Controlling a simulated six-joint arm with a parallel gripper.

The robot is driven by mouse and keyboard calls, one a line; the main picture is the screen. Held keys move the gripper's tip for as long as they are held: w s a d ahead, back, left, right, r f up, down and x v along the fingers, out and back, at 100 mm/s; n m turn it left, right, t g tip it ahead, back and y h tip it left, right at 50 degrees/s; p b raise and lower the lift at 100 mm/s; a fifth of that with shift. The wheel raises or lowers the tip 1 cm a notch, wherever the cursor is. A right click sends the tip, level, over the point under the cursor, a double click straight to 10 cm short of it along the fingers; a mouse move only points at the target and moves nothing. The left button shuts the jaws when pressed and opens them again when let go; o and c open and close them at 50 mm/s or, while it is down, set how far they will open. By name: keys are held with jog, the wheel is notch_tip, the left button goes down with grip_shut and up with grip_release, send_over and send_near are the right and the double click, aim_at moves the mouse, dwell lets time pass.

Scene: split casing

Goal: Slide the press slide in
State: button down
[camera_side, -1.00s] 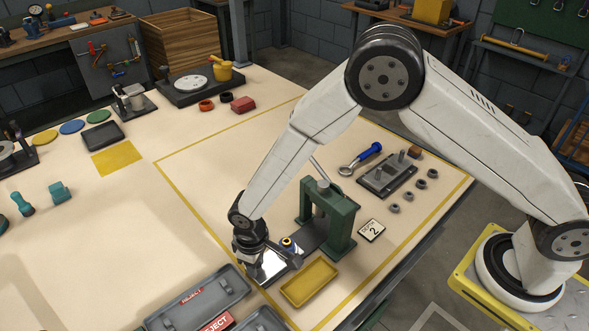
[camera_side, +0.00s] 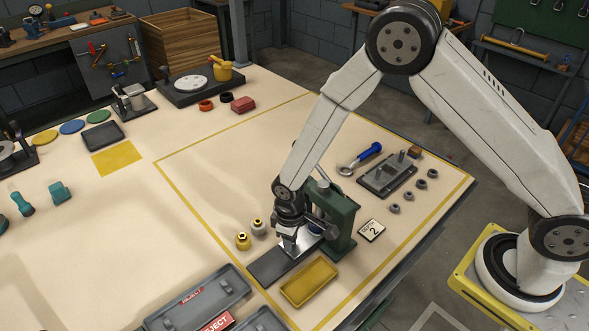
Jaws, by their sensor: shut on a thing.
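The green press (camera_side: 343,216) stands on the right part of the marked work area. A dark flat base (camera_side: 268,269) runs from it toward the lower left, its near end bare. The bright metal press slide (camera_side: 311,240) is on this base, at the front of the press frame and partly hidden by my gripper. My gripper (camera_side: 289,248) points down and is shut on the press slide. The exact grip point is hidden, and I cannot tell how deep the slide sits in the frame.
A yellow tray (camera_side: 309,283) lies just in front of the base. Grey reject bins (camera_side: 197,298) are at the lower left.

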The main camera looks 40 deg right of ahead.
jog(key=shift+d, duration=0.75)
jog(key=shift+c, duration=2)
grip_release()
jog(key=shift+r, duration=0.15)
jog(key=shift+r, duration=0.45)
notch_tip(320, 180, up, 7)
jog(key=shift+f, duration=0.15)
